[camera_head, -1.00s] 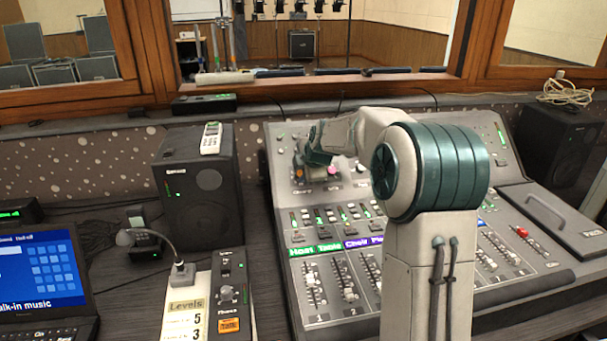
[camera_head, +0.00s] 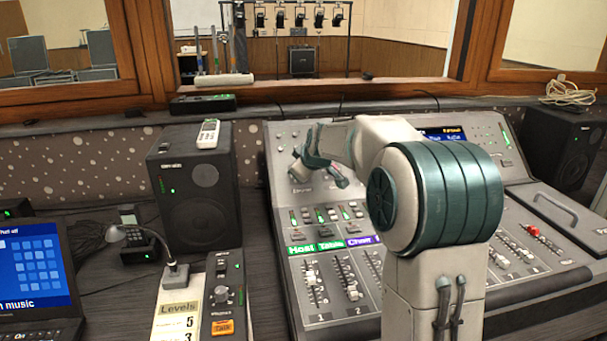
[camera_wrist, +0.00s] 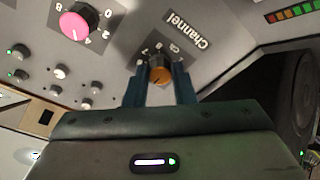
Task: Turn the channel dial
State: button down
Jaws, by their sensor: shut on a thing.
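The channel dial (camera_wrist: 159,76) is a small orange-capped knob in the wrist view, beside the printed word "Channel" and a ring of scale marks. My gripper (camera_wrist: 160,84) is shut on it, with one teal finger on each side. The fingers partly cover the scale, and I cannot tell which mark the dial points to.
A larger pink knob (camera_wrist: 77,23) is close by in the wrist view, with several small grey knobs (camera_wrist: 92,87) and a coloured level meter (camera_wrist: 292,13).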

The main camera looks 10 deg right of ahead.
jog(key=m, duration=0.4)
jog(key=shift+a+m+h, duration=0.15)
jog(key=shift+m+h, duration=0.25)
jog(key=m+p, duration=0.1)
jog(key=m, duration=0.4)
jog(key=shift+a+m+h+p, duration=0.1)
jog(key=shift+m+h+p, duration=0.25)
jog(key=shift+m+h, duration=0.05)
jog(key=m+h+p, duration=0.1)
jog(key=m+p, duration=0.1)
jog(key=m, duration=0.3)
jog(key=shift+a+r+m, duration=0.1)
jog(key=shift+m, duration=0.3)
jog(key=m+p, duration=0.2)
jog(key=m, duration=0.2)
jog(key=shift+m+g, duration=0.3)
jog(key=shift+m, duration=0.1)
jog(key=c, duration=1.2)
grip_release()
